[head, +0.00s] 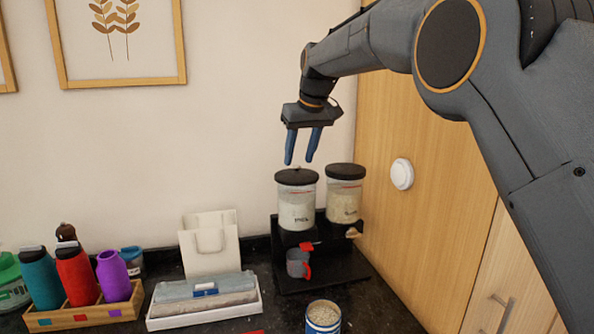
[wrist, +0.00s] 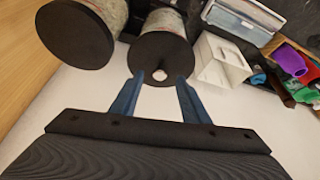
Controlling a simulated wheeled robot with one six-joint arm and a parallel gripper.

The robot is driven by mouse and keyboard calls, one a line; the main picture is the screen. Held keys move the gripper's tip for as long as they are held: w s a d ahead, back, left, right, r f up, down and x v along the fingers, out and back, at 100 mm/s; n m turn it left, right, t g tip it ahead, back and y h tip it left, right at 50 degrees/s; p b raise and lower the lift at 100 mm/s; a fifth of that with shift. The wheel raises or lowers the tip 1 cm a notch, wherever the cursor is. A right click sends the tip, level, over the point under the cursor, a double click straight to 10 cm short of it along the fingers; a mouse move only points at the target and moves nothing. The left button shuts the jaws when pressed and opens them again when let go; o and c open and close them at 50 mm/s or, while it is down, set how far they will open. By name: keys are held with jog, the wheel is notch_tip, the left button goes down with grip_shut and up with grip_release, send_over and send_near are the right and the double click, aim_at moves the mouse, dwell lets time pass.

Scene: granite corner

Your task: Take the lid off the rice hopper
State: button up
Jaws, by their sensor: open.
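Two clear hoppers with dark round lids stand side by side on a black stand. The left hopper (head: 297,212) holds pale grain and has a short dark label that seems to read RICE. My gripper (head: 299,162) is open and empty, pointing down just above this lid.
The right hopper (head: 344,203), also lidded, stands close by. A grey cup with a red handle (head: 298,264) is under the left hopper.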

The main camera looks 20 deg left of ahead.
aim_at(297, 172)
jog(key=shift+p+x, duration=0.5)
jog(key=shift+x, duration=0.85)
jog(key=shift+c, duration=0.3)
grip_shut()
jog(key=shift+r, duration=0.2)
